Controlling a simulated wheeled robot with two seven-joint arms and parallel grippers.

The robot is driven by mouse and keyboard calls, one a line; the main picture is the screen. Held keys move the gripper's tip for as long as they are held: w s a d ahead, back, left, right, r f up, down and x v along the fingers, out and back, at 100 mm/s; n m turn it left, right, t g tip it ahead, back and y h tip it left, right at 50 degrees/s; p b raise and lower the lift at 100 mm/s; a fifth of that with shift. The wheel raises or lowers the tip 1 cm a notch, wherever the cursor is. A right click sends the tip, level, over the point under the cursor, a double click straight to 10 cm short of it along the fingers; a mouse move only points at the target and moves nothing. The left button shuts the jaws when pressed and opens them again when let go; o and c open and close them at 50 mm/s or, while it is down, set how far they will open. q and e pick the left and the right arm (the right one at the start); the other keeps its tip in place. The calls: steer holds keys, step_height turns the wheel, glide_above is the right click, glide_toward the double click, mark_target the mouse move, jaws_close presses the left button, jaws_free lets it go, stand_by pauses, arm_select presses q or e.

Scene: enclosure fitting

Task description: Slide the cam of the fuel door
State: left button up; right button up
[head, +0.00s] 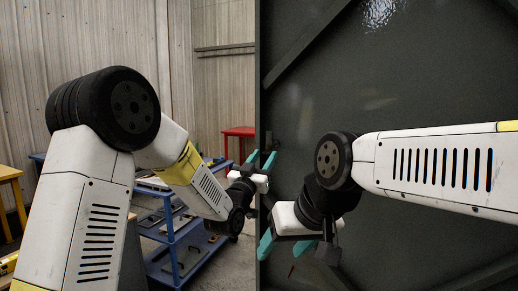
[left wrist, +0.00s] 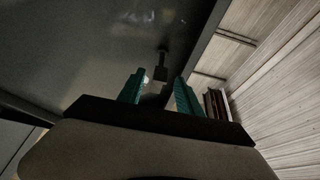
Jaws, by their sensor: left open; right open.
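The fuel door appears to be the large dark grey-green panel (head: 420,90) filling the right half of the head view; it also shows in the left wrist view (left wrist: 90,45). My left gripper (head: 262,158) is open at the panel's left edge. In the left wrist view, a small pale block with a dark stem (left wrist: 162,55), possibly the cam, lies beyond and between the teal fingertips (left wrist: 161,84). I cannot tell whether they touch it. In the head view this part is hidden by my gripper. My right gripper (head: 283,246) is open and empty, lower, in front of the panel.
A blue shelf cart (head: 175,245) with loose parts stands behind my left arm. A red table (head: 238,131) is at the back and a yellow stand (head: 9,178) at far left. Diagonal ribs cross the panel. Corrugated walls close the background.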

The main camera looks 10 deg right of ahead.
mark_target(267, 151)
arm_select(q)
steer(key=x, duration=0.6)
steer(key=shift+a, duration=0.1)
jaws_close()
stand_by(1.2)
